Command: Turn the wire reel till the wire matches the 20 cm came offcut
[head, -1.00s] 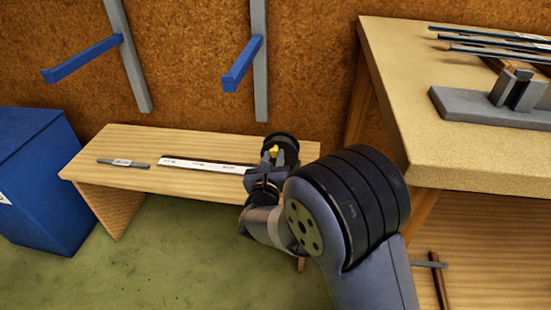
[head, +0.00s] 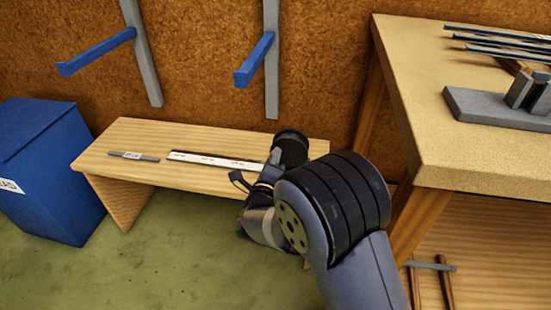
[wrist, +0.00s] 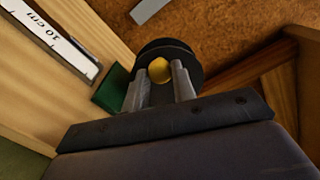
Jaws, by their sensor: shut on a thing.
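The wire reel (head: 292,138) is a black disc at the right end of the low wooden bench, partly behind my arm; in the wrist view it stands on a green block (wrist: 113,88). My gripper (wrist: 160,76) is shut on the reel's yellow knob (wrist: 159,69), with a grey finger on each side. The came offcut (head: 133,155), a short grey bar with a white label, lies on the bench's left part. A white measuring strip (head: 205,160) runs from near it toward the reel; "10 cm" reads on it in the wrist view. I cannot make out the wire.
The low bench (head: 190,182) has bare wood in front of the strip. A taller workbench (head: 440,160) on the right holds grey bars and a grey block fixture (head: 495,108). A blue bin (head: 50,175) stands left. Blue brackets (head: 255,62) jut from the wall.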

